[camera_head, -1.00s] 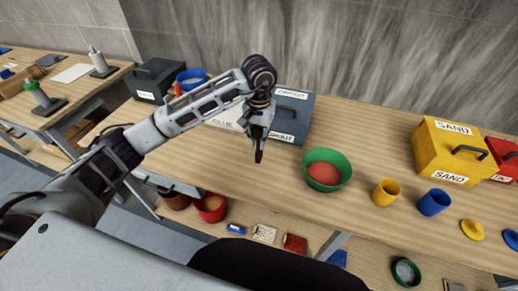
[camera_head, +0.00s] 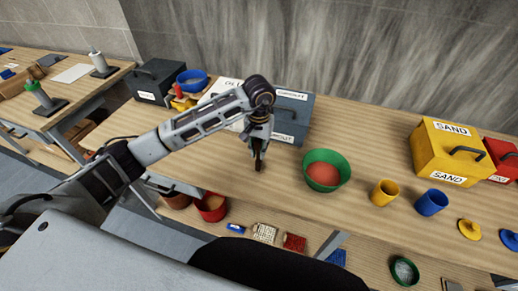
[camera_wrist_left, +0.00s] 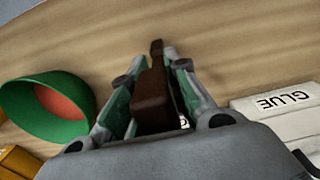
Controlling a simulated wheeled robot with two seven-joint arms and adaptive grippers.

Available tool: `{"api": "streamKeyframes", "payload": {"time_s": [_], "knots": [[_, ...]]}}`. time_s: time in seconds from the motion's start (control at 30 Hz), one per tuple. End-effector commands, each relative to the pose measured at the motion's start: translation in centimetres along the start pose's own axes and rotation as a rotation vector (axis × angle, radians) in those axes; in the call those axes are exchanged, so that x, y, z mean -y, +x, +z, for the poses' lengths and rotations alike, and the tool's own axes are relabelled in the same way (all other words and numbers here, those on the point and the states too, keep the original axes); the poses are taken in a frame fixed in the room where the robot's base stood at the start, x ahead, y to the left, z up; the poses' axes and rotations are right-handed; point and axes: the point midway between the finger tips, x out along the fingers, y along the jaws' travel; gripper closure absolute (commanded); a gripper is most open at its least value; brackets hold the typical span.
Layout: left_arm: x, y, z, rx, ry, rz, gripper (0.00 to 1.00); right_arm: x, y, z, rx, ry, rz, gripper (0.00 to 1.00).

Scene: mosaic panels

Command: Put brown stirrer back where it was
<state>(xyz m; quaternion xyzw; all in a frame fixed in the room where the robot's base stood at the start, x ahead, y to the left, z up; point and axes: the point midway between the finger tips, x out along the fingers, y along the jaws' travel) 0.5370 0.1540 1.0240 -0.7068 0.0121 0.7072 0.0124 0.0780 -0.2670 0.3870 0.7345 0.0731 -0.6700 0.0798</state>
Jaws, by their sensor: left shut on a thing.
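My left gripper (camera_head: 258,155) is shut on the brown stirrer (camera_head: 258,166), which points down from the fingers over the wooden table (camera_head: 370,150). In the left wrist view the stirrer (camera_wrist_left: 152,92) shows as a dark brown bar between the two fingers (camera_wrist_left: 150,95). A green bowl (camera_head: 326,171) with reddish-orange contents stands on the table to the right of the gripper. The bowl also shows at the left of the left wrist view (camera_wrist_left: 45,105). I cannot tell whether the stirrer's tip touches the table. My right gripper is not in view.
Yellow (camera_head: 384,192) and blue cups (camera_head: 432,202) and a yellow sand box (camera_head: 448,150) stand to the right. A lower shelf (camera_head: 270,218) holds several items.

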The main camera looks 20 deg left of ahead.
Motion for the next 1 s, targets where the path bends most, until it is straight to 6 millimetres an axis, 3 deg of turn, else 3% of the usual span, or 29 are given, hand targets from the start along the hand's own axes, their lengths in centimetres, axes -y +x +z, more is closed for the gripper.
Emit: {"api": "streamKeyframes", "payload": {"time_s": [0.67, 0.7, 0.8, 0.83, 1.0], "knots": [[0.03, 1.22, -0.03, -0.002, -0.001, 0.000, 1.00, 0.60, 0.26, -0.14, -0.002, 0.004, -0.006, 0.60], [0.02, 1.17, -0.01, -0.001, 0.000, 0.000, 0.78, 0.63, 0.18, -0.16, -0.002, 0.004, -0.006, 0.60], [0.02, 1.13, -0.01, -0.001, 0.000, 0.000, 0.65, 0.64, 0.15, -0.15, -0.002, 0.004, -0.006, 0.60], [0.02, 1.12, -0.01, -0.001, 0.000, 0.000, 0.61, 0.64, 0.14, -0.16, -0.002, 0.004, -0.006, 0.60], [0.01, 1.11, -0.01, -0.001, 0.000, 0.000, 0.61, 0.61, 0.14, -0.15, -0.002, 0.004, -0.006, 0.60]]}}
